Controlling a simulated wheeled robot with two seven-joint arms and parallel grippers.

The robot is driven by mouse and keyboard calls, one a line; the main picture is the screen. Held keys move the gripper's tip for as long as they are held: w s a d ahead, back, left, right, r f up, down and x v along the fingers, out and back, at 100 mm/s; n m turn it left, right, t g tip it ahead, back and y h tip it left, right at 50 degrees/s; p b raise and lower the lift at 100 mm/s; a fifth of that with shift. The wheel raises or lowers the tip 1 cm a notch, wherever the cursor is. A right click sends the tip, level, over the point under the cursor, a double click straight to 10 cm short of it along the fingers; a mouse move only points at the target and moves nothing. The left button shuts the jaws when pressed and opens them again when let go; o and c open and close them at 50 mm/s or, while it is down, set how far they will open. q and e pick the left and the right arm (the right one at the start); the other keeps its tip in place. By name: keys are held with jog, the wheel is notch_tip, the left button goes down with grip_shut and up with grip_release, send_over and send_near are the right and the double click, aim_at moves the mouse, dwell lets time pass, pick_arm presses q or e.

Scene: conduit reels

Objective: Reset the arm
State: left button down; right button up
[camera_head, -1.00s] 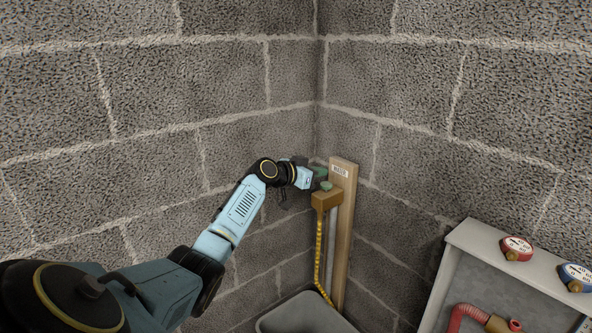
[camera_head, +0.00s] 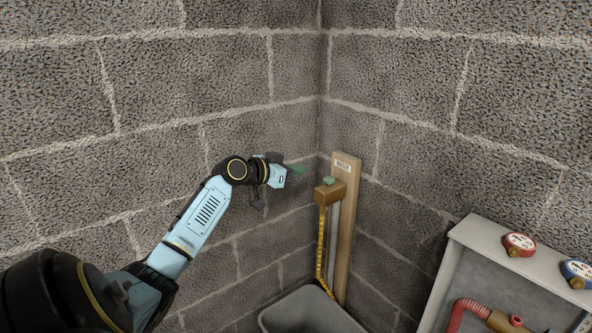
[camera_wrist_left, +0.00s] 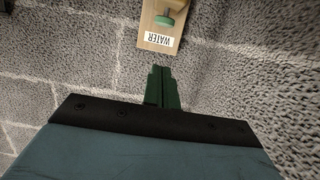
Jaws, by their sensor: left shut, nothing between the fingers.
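My left arm (camera_head: 205,212) comes in from the left in the head view. Its gripper (camera_head: 300,168) has green fingers that are shut with nothing between them. It is in free air to the left of the wooden post and apart from it. In the left wrist view the shut green fingers (camera_wrist_left: 162,88) point toward the post's WATER label (camera_wrist_left: 160,40), with a gap between. My right gripper does not show in either view.
A wooden post (camera_head: 347,210) labelled WATER carries a brown box (camera_head: 328,193) with a green knob (camera_head: 328,181) and a yellow hose (camera_head: 321,245). A grey basin (camera_head: 290,312) stands below. A grey cabinet (camera_head: 470,240) with a red gauge (camera_head: 519,243) and blue gauge (camera_head: 577,273) is at right.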

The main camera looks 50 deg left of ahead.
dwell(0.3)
pick_arm(q)
jog(key=s+d+f+m+g, duration=0.1)
jog(key=s+d+f+g, duration=0.25)
jog(key=d+f, duration=0.4)
jog(key=s+d+f+m+g+h, duration=0.1)
jog(key=s+d+f+g, duration=0.1)
jog(key=s+d+f, duration=0.45)
jog(key=s+d+f+m+g, duration=0.1)
jog(key=s+d+f+g, duration=0.15)
jog(key=d+f, duration=0.6)
jog(key=s+d+n+g+y, duration=0.1)
jog(key=s+d+g, duration=0.1)
jog(key=s+d, duration=0.6)
jog(key=s+d+n+g+y, duration=0.15)
jog(key=s+d, duration=0.25)
jog(key=s, duration=0.8)
notch_tip(320, 180, down, 26)
jog(key=s+g, duration=0.2)
jog(key=s+a+f, duration=0.2)
jog(key=s+f, duration=0.5)
jog(key=s, duration=0.1)
jog(key=s+a+f+m, duration=0.1)
jog(key=s+a+f, duration=0.2)
jog(key=s+f, duration=0.4)
jog(key=shift+s+f+g, duration=0.25)
jog(key=shift+s+g, duration=0.1)
jog(key=shift+s, duration=0.05)
